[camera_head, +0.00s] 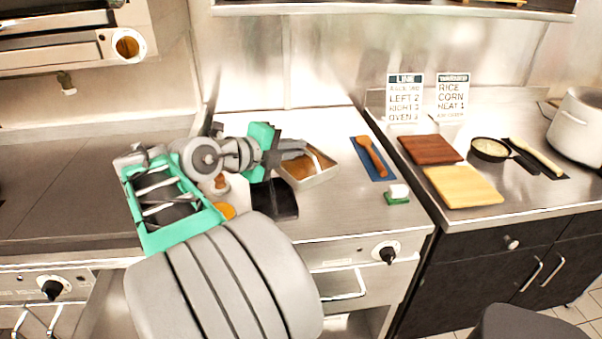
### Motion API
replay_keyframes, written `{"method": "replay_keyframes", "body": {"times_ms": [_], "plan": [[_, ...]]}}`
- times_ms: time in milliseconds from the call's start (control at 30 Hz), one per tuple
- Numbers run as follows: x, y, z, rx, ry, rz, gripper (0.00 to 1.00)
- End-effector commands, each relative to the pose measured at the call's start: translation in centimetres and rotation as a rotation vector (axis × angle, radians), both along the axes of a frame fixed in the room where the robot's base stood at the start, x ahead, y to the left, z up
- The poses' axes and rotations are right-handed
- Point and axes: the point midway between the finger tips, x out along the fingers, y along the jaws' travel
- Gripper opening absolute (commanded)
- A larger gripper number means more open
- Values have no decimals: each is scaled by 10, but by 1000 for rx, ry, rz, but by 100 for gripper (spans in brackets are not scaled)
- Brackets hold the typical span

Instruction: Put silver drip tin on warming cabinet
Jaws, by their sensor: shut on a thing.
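The silver drip tin (322,177) is a shallow square tray with a brown inside, over the middle steel worktop. The steel-topped unit (345,215) with a front knob and drawer stands under my gripper. No label shows which unit is the warming cabinet.
A wooden spoon (371,156) lies on a blue mat, near a green-and-white sponge (398,194). The right counter holds a brown board (430,148), a yellow board (463,186), a small pan (490,149) and a white pot (578,125).

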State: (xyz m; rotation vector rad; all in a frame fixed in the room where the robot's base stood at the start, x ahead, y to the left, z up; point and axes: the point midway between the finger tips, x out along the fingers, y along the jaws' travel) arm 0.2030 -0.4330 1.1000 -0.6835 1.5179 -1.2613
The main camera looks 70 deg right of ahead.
Motion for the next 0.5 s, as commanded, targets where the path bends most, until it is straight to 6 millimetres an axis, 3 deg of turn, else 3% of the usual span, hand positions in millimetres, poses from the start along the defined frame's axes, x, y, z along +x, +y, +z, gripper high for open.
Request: {"method": "replay_keyframes", "body": {"times_ms": [100,200,267,333,500], "plan": [[8,23,-8,-6,-9,-67,0],[1,22,-16,-8,-14,-93,0],[-6,12,-24,-9,-15,-99,0],[-18,-5,-21,-6,-8,-100,0],[-43,-47,-42,-5,-5,-99,0]]}}
